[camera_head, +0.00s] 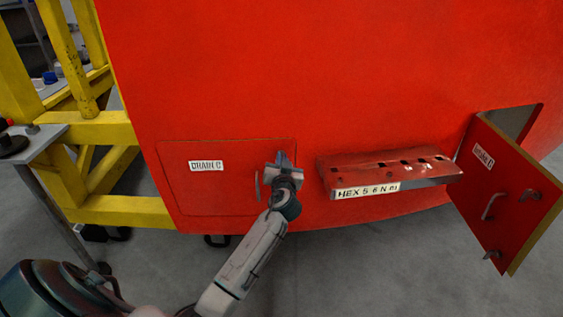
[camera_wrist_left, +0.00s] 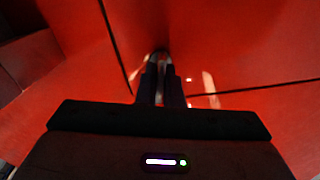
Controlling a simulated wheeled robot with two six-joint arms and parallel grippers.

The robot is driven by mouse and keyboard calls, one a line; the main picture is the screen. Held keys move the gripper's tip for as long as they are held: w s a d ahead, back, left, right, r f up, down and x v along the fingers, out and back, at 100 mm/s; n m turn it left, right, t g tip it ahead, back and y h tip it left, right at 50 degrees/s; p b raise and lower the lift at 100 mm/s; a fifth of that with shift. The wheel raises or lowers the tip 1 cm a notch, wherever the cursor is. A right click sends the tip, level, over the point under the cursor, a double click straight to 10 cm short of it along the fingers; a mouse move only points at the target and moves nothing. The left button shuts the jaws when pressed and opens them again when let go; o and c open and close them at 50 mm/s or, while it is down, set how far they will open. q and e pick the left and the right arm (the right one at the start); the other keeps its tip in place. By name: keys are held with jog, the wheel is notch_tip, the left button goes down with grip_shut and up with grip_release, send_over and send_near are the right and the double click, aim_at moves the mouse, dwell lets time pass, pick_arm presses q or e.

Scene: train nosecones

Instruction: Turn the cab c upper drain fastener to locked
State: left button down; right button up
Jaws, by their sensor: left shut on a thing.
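The cab's red drain panel (camera_head: 215,185) is closed flush in the red body, with a white "DRAIN C" label (camera_head: 206,166). My left gripper (camera_head: 282,160) is at the panel's upper right corner. In the left wrist view the dark fingers (camera_wrist_left: 161,62) are close together against the red surface, near where dark panel seams run, shut on the upper drain fastener. The fastener is almost wholly hidden between the fingertips, so its turn angle cannot be told. A thin curved grey piece (camera_head: 257,185) shows left of the gripper. My right gripper is not in view.
A red tool shelf (camera_head: 385,170) labelled "HEX 5 6 N m" juts out just right of my gripper. An open red hatch door (camera_head: 500,200) with handles hangs at the right. Yellow framing (camera_head: 95,130) and a grey bench (camera_head: 30,143) stand at the left.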

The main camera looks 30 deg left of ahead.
pick_arm(q)
jog(key=m, duration=0.3)
jog(key=shift+m, duration=0.4)
jog(key=m, duration=0.4)
jog(key=shift+d+m+p, duration=0.1)
jog(key=shift+m+p, duration=0.2)
jog(key=shift+p, duration=0.05)
jog(key=m, duration=0.2)
jog(key=shift+w+f+m+p, duration=0.1)
jog(key=shift+m+p, duration=0.2)
jog(key=shift+p, duration=0.1)
jog(key=shift+m+p, duration=0.35)
jog(key=shift+m, duration=0.75)
jog(key=shift+f+m, duration=0.1)
jog(key=shift+m, duration=0.7)
jog(key=shift+p, duration=0.3)
jog(key=c, duration=1.6)
grip_release()
